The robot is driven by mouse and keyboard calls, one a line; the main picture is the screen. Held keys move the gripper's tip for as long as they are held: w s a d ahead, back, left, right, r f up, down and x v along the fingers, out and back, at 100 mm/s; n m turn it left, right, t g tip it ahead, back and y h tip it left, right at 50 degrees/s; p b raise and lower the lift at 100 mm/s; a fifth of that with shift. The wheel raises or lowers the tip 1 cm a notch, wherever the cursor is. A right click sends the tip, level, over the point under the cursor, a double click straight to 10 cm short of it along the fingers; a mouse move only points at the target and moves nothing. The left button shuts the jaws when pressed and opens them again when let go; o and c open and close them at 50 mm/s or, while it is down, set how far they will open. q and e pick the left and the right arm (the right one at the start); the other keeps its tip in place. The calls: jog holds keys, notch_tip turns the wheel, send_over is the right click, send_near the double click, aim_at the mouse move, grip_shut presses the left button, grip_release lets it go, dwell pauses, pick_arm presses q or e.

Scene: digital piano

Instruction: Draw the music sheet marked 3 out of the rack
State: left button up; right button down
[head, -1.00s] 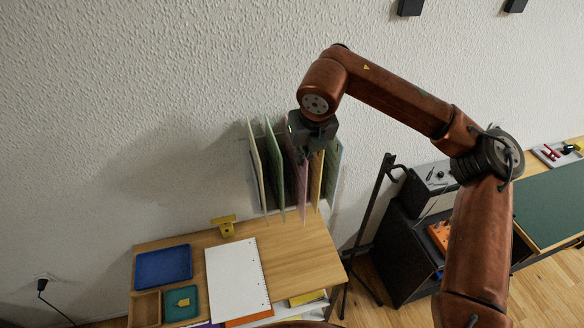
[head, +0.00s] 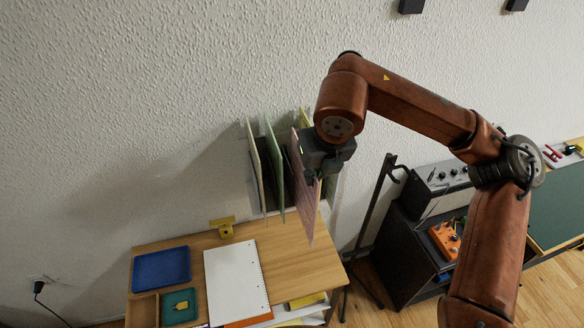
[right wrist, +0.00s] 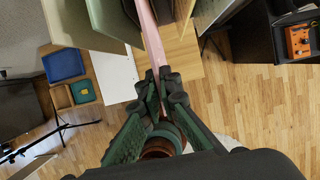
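A wall rack (head: 291,183) holds several thin upright sheets: a cream one (head: 255,168), a green one (head: 274,165) and a yellow one (head: 305,117), mostly hidden by my wrist. A pink sheet (head: 304,200) stands further out from the wall than the others. My right gripper (head: 312,179) is at the pink sheet's front edge. In the right wrist view its fingers (right wrist: 164,82) are closed on the pink sheet (right wrist: 150,38). No number is legible on any sheet. My left gripper is in neither view.
Below stands a wooden desk (head: 295,255) with a white notepad (head: 236,283), a blue tray (head: 162,267) and a yellow item (head: 223,226) at the wall. Right of it are a dark stand (head: 370,220) and black cabinet (head: 400,255). Space in front of the rack is clear.

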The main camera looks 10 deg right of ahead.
jog(key=shift+s+d+r+b, duration=0.1)
jog(key=shift+s+b, duration=0.1)
jog(key=shift+s, duration=1.3)
jog(key=shift+s+r+b, duration=0.1)
jog(key=shift+s+b, duration=0.05)
jog(key=shift+s, duration=1.3)
